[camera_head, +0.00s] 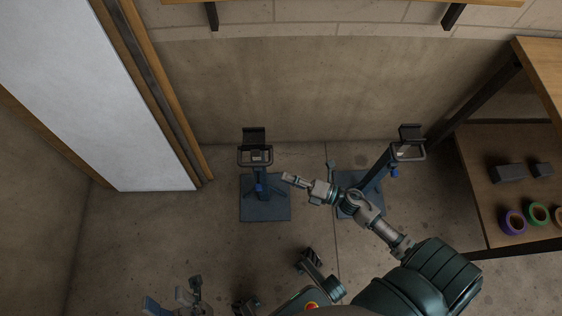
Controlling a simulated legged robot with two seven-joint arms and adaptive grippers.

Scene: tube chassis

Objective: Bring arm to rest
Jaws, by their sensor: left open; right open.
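My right arm comes in from the lower right and reaches up and left over the floor. Its gripper (290,179) is empty, in front of the two blue stands, and overlaps the left stand's right side in the picture. My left gripper (172,300) shows only in part at the bottom edge, left of the middle, with nothing seen in it. The gap between the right gripper's fingers is too small to make out clearly.
A left blue stand (265,209) and a right blue stand (373,176) stand near the back wall. A wooden shelf (476,190) at the right holds dark blocks (509,173) and coloured rings (513,222). A white panel (110,90) stands at the left. The left floor is clear.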

